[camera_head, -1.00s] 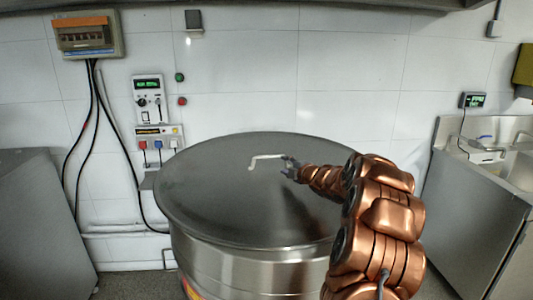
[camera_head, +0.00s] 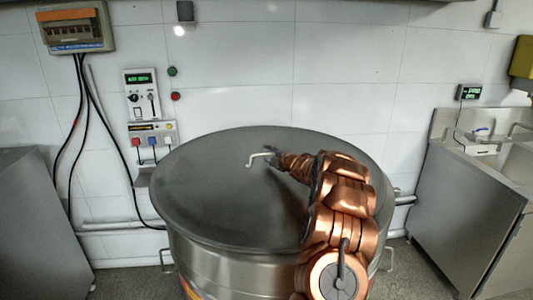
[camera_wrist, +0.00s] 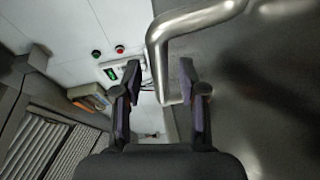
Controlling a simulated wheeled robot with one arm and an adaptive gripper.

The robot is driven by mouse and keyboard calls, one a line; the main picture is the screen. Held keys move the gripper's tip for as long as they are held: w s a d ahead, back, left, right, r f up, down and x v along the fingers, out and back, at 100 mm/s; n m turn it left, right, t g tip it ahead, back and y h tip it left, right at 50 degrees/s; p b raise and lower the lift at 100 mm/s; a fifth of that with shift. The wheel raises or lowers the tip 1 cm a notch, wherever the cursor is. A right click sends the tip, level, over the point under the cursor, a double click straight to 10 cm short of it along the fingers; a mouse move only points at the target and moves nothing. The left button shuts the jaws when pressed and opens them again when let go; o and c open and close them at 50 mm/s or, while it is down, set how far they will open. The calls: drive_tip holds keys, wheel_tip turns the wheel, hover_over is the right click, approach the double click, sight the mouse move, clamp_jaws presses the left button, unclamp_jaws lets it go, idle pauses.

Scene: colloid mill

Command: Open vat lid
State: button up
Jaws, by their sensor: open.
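The round steel vat (camera_head: 225,266) stands in front of the wall in the head view. Its flat grey lid (camera_head: 215,205) lies on top and looks closed. A bent metal handle (camera_head: 258,157) rises from the lid near its middle. My gripper (camera_head: 274,156) is at the right end of this handle, above the lid. In the wrist view my gripper (camera_wrist: 158,82) is open, with its two fingers apart. The handle (camera_wrist: 157,45) shows beyond and between the fingertips, and I cannot tell whether they touch it. The lid (camera_wrist: 270,90) fills the right side there.
A steel sink unit (camera_head: 460,205) stands at the right. A grey cabinet (camera_head: 35,225) stands at the left. Floor shows between vat and sink.

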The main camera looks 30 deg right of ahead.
drive_tip(key=shift+w+f, duration=0.1)
drive_tip(key=shift+w, duration=0.5)
drive_tip(key=shift+c, duration=0.3)
drive_tip(key=shift+a, duration=0.1)
clamp_jaws()
